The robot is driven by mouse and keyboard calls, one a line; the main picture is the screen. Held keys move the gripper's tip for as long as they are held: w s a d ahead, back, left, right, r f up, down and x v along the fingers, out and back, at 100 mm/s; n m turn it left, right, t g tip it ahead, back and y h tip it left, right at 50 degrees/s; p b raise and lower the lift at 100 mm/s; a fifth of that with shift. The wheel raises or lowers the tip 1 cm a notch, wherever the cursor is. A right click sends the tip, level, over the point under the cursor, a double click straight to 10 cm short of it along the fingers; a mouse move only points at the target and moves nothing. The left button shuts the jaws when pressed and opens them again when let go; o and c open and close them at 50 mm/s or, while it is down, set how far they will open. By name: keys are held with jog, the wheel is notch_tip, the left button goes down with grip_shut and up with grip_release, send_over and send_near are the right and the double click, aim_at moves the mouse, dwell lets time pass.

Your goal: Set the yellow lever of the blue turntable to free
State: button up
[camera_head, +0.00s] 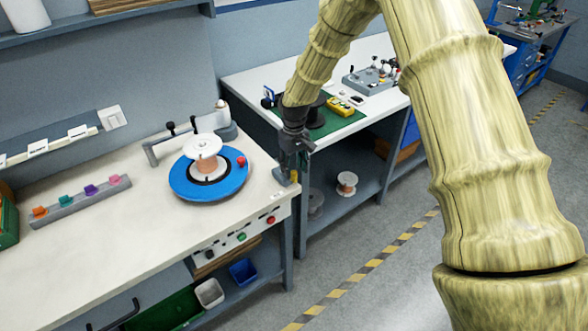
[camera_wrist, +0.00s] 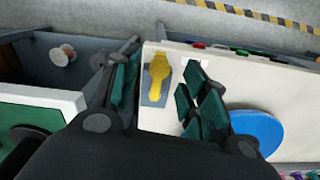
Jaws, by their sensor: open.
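The blue turntable (camera_head: 232,180) lies on the white bench and carries a copper-coloured spool (camera_head: 204,160). Its blue edge also shows at the right in the wrist view (camera_wrist: 260,130). The yellow lever (camera_wrist: 157,75) sits on a small grey plate near the bench edge, right of the turntable in the head view. In the head view only a small yellow bit (camera_head: 294,176) shows below my gripper (camera_head: 290,172). In the wrist view my gripper (camera_wrist: 165,88) is open, with the lever between its fingers in the picture. Contact is not visible; any setting marks are unreadable.
A grey bracket arm (camera_head: 165,141) stands behind the turntable. A rack with coloured clips (camera_head: 80,201) lies to the left. Buttons (camera_head: 241,236) line the bench front. A second bench with a green mat (camera_head: 335,122) stands behind a gap on the right.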

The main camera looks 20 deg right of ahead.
jog(key=shift+f+p, duration=0.3)
jog(key=shift+f, duration=1.05)
grip_shut()
